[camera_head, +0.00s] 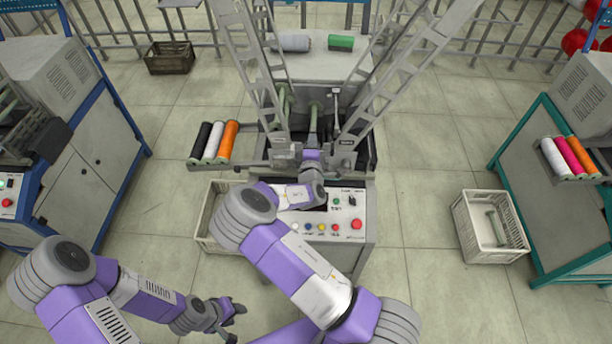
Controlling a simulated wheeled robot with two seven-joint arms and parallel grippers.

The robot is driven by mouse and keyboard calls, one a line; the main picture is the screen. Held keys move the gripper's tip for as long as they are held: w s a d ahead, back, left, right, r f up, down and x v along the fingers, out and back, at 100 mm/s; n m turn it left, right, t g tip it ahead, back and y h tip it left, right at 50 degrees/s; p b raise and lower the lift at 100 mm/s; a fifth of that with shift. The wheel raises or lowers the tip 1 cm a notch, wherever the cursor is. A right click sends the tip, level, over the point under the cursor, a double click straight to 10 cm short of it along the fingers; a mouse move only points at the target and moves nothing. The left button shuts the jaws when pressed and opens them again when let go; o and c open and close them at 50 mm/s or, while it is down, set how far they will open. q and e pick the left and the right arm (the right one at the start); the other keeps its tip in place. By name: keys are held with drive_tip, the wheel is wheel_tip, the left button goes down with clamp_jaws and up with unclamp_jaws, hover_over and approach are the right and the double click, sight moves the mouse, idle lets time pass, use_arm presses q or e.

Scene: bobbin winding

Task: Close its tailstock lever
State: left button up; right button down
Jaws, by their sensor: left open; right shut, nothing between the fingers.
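The winding machine (357,203) stands in the middle, with a control panel of coloured buttons at its front. A small upright lever-like part (335,97) stands near its winding bay; I cannot tell for sure that it is the tailstock lever. My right arm reaches over the panel. My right gripper (312,156) is shut and empty at the front of the winding bay, below that part; whether it touches anything is unclear. My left gripper (231,318) is open and empty, low at the front left, away from the machine.
Black, white and orange spools (213,143) sit on a side tray left of the machine. A white crate (490,226) stands on the floor at right. Lattice uprights (392,75) flank the winding bay.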

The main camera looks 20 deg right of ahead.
drive_tip(key=shift+d+r, duration=0.25)
drive_tip(key=v, duration=1.4)
drive_tip(key=shift+a+f, duration=0.25)
drive_tip(key=shift+f, duration=0.25)
